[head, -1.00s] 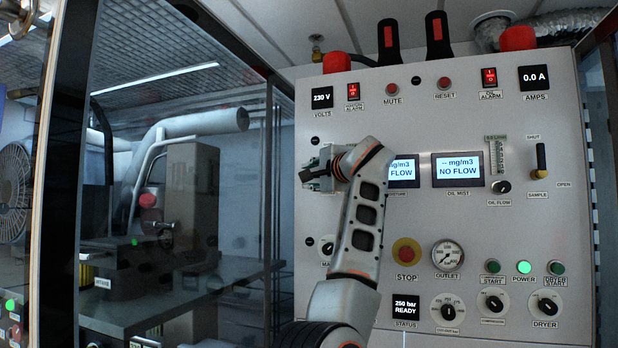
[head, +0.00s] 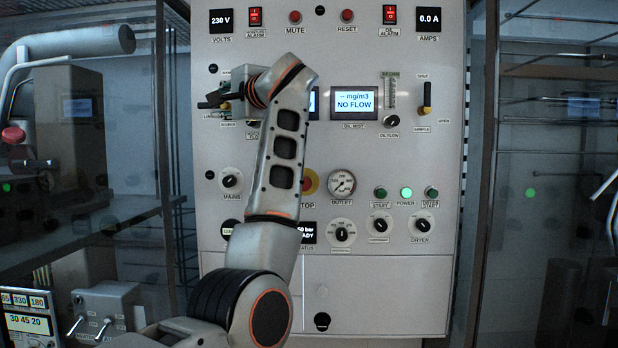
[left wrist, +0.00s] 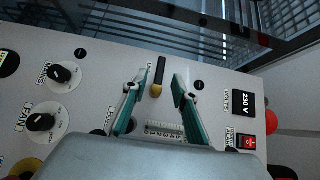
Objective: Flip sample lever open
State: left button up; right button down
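The sample lever (head: 425,97) is at the panel's upper right in the head view. Its black handle points up towards SHUT, with a yellow knob at its lower end; OPEN is marked to its right. My left gripper (head: 213,102) is at the panel's upper left, well left of the sample lever. The left wrist view shows its teal fingers (left wrist: 162,74) open and apart. A different black lever with a yellow knob (left wrist: 157,88) shows between them; whether they touch it is unclear. My right gripper is not in view.
The grey panel (head: 400,285) carries an oil flow knob (head: 391,121) and an oil mist display (head: 354,103) left of the sample lever. My left arm covers the red stop button (head: 310,181) partly. Glass-walled equipment stands on both sides.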

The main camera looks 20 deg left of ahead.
aim_at(427, 108)
jog(key=k+l, duration=0.15)
jog(key=l, duration=0.15)
jog(key=k+l, duration=0.1)
jog(key=l, duration=0.25)
jog(key=k+l, duration=0.15)
jog(key=l, duration=0.15)
jog(key=k+l, duration=0.1)
jog(key=l, duration=0.25)
